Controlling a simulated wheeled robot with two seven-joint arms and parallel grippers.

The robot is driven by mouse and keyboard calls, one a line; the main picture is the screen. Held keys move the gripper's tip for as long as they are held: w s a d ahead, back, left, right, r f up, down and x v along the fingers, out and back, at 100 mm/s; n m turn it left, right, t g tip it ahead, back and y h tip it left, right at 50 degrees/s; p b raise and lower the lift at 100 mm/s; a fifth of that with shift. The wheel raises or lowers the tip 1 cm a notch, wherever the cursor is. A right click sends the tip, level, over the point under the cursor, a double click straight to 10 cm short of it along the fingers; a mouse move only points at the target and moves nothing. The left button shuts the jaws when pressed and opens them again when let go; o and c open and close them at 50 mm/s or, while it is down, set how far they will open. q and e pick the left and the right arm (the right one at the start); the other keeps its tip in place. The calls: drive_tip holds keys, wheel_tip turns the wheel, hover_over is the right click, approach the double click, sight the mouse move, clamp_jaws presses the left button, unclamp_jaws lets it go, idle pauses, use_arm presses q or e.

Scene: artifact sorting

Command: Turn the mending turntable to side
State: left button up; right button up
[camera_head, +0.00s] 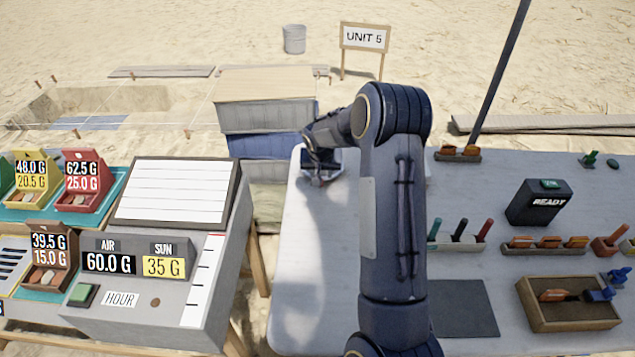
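My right arm rises through the middle of the head view and bends over the right-hand table (290,290). Its gripper (321,176) points down at that table's far left corner, close to the surface. The fingers are small and dark there, and I cannot tell whether they are open or shut. A small pale shape shows at the fingertips, too unclear to name. I cannot make out the mending turntable; my arm covers much of the table's middle. My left gripper is not in view.
On the right table are a dark READY box (538,203), colored-handled tools (459,231), a dark mat (464,308) and a wooden tray (568,315). Left stands a grey console (150,325) with weight displays. Stacked crates (266,115) stand behind. The table's front left is bare.

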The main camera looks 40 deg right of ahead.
drive_tip(key=b+x, duration=0.2)
drive_tip(key=x, duration=0.5)
drive_tip(key=shift+f, duration=0.15)
clamp_jaws()
